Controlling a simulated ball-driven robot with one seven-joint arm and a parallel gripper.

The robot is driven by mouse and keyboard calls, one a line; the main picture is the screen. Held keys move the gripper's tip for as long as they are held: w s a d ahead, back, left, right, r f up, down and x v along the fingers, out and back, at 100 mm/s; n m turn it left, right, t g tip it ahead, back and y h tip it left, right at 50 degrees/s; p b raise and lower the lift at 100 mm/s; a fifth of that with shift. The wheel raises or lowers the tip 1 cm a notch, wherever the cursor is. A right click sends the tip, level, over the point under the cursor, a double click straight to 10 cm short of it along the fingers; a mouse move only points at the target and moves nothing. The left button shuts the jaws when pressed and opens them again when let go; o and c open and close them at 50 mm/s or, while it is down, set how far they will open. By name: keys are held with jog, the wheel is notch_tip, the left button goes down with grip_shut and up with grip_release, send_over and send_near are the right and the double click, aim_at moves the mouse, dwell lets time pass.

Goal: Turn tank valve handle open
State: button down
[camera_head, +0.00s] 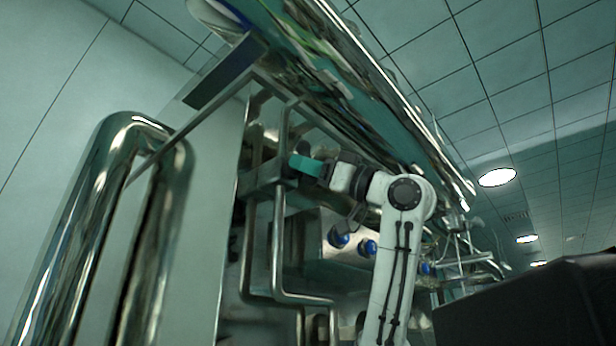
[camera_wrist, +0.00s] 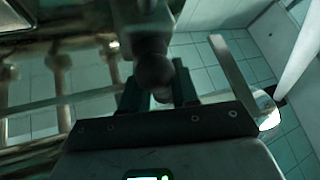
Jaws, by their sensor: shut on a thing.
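In the wrist view, a dark rounded piece (camera_wrist: 152,70), which looks like the valve handle, sits between the two dark teal fingers of my gripper (camera_wrist: 158,88). My gripper is shut on it. In the head view, the teal end of my gripper (camera_head: 304,166) reaches left from my white arm to the metal pipework. There the handle is hidden or too small to make out, and I cannot tell its turn angle.
Polished metal pipes (camera_head: 282,235) run beside and below my gripper. A metal box with blue knobs (camera_head: 338,238) is below my forearm. A large thick bent pipe (camera_head: 95,220) stands at left. A long sloping metal structure (camera_head: 365,95) hangs close above.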

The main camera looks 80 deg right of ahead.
jog(key=shift+a+m+h+b, duration=0.1)
jog(key=shift+m+h+b, duration=0.45)
jog(key=shift+m+h, duration=1.1)
jog(key=shift+m+h+b, duration=0.5)
jog(key=shift+m+h, duration=0.65)
jog(key=shift+m, duration=0.9)
jog(key=c, duration=1)
grip_release()
jog(key=shift+o, duration=0.2)
jog(key=shift+f, duration=0.1)
jog(key=b+v, duration=0.3)
jog(key=v, duration=0.7)
jog(key=shift+s+a+f+b, duration=0.15)
jog(key=shift+s+f+b, duration=0.1)
jog(key=shift+b, duration=0.15)
